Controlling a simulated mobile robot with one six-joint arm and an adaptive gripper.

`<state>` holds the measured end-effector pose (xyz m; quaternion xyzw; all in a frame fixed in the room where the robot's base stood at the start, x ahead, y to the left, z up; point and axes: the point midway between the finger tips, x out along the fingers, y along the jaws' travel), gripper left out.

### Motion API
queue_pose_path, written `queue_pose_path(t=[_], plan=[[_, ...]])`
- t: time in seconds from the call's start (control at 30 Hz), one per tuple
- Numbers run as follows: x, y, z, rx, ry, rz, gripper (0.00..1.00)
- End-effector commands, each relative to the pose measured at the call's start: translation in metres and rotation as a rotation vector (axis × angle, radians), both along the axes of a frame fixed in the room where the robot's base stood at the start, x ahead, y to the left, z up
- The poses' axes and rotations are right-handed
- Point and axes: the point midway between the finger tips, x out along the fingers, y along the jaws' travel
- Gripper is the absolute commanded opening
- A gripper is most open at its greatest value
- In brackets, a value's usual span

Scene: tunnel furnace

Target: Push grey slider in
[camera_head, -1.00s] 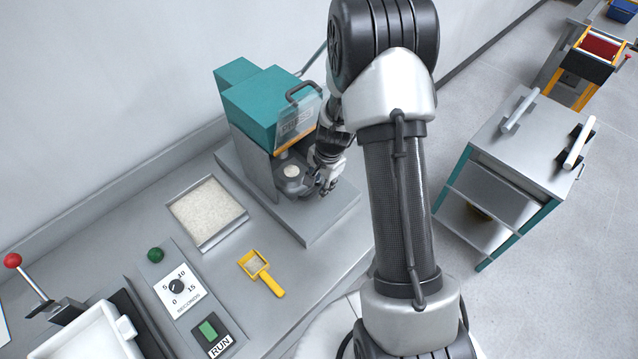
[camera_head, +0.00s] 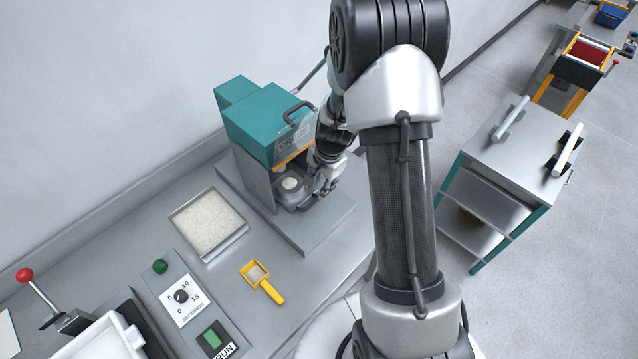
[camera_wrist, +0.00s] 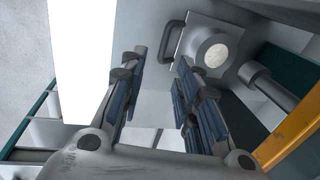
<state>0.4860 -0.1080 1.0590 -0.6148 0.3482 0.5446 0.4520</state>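The grey slider (camera_head: 290,188) sits at the mouth of the teal press (camera_head: 265,125) and carries a round cup of white material. In the wrist view the slider (camera_wrist: 185,42) shows as a grey block with a dark handle (camera_wrist: 171,42) on its outer side and the white-filled cup (camera_wrist: 214,54) on top. My gripper (camera_head: 322,190) is beside the slider's front, close to the handle. In the wrist view my gripper's two blue-padded fingers (camera_wrist: 155,95) stand apart with nothing between them. Whether a finger touches the handle cannot be told.
A tray of white granules (camera_head: 208,222) and a yellow scoop (camera_head: 262,282) lie on the bench left of the press. A clear guard with a dark handle (camera_head: 297,115) is on the press front. A grey cart (camera_head: 520,150) stands at right.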

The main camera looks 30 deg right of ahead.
Motion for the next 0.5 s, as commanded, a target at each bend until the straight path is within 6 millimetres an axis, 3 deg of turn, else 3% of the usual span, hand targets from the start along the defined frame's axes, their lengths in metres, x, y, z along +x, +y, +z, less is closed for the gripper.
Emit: queue_pose_path(t=[0.5], plan=[[-0.006, -0.002, 0.038, 0.0, 0.0, 0.0, 0.3]])
